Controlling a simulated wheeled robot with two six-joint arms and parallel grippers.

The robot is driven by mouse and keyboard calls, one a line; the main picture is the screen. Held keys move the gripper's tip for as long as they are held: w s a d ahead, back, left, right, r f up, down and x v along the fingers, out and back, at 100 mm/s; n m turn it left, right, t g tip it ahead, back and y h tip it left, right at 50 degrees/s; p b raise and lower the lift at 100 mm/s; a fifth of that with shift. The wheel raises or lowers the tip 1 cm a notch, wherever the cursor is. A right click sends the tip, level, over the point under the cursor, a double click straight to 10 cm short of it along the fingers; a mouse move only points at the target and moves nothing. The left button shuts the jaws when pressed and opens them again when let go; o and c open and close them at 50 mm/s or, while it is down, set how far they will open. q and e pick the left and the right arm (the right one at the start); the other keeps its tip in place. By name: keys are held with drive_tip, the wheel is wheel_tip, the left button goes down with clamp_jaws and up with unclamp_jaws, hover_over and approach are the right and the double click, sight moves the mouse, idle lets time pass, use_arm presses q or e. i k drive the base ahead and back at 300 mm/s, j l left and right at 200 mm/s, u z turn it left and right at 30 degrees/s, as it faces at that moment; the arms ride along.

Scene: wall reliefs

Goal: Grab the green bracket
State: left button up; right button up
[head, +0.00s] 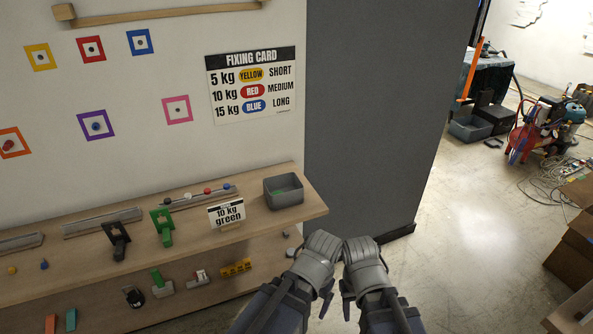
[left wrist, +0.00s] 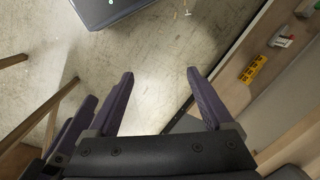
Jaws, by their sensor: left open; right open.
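The green bracket (head: 162,227) stands on the upper wooden shelf in the head view, right of a similar black bracket (head: 117,240). Left of the grey bin stands a small card (head: 226,214) reading "10 kg green". My left gripper (head: 326,300) and right gripper (head: 347,297) are side by side, low and right of the shelf, well apart from the bracket; both are open, with their fingers only partly visible. The left wrist view shows the left gripper's purple fingers (left wrist: 160,86) apart with only floor between them.
A rail with several coloured knobs (head: 201,195) lies behind the brackets. The lower shelf (head: 215,288) holds small parts, one green. A fixing card (head: 252,84) and coloured frames hang above.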

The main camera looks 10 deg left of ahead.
sight(164, 227)
drive_tip(key=u, duration=1.6)
drive_tip(key=k+l+z, duration=0.2)
drive_tip(key=z, duration=0.15)
